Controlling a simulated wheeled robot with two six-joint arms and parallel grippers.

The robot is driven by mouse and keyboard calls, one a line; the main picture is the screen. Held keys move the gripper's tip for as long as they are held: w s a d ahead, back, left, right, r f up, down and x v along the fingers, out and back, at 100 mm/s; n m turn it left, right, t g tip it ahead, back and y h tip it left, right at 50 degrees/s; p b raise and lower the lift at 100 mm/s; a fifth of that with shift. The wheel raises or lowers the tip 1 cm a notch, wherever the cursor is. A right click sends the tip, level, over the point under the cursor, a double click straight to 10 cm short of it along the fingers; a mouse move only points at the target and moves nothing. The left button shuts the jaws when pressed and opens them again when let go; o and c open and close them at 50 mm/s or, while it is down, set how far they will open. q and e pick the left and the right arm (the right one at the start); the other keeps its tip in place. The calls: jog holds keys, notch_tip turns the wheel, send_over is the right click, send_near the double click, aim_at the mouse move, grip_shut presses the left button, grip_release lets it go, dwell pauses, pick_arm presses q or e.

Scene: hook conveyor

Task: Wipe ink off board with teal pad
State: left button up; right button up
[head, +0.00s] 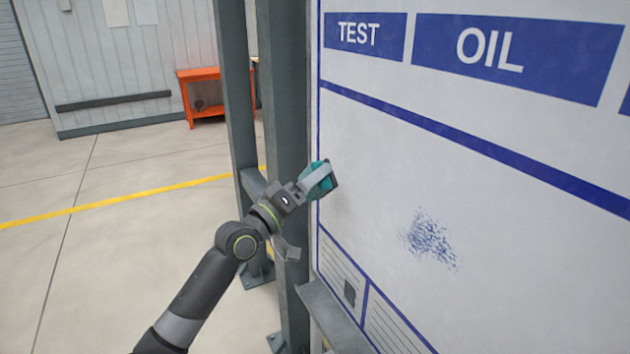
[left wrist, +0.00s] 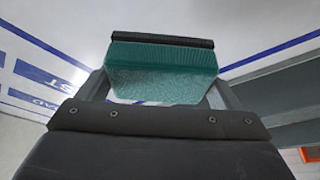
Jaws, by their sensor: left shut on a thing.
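The white board (head: 380,150) stands on the right in the head view, with blue lines and labels reading TEST and OIL. A speckled blue ink patch (head: 431,240) is on its lower middle. My left gripper (head: 316,181) is shut on the teal pad (head: 320,176), near the board's left edge and left of and above the ink. The pad also shows in the left wrist view (left wrist: 160,75), between the fingers, with a dark strip along its far edge. I cannot tell whether the pad touches the board. My right gripper is not in view.
Grey steel posts (head: 284,100) stand along the board's left side. A grey ledge (head: 330,315) runs below the board. An orange cart (head: 203,95) stands far back by the wall. The floor at left is open, with a yellow line (head: 110,201).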

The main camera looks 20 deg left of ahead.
pick_arm(q)
jog(key=shift+s+a, duration=0.95)
jog(key=shift+s, duration=0.25)
dwell(0.5)
send_near(395, 218)
jog(key=a+r, duration=0.2)
jog(key=a, duration=0.1)
jog(key=shift+w+d+f, duration=0.15)
jog(key=shift+w+d, duration=1.8)
jog(key=shift+d, duration=0.1)
jog(key=shift+w+d, duration=0.6)
jog(key=shift+w, duration=0.2)
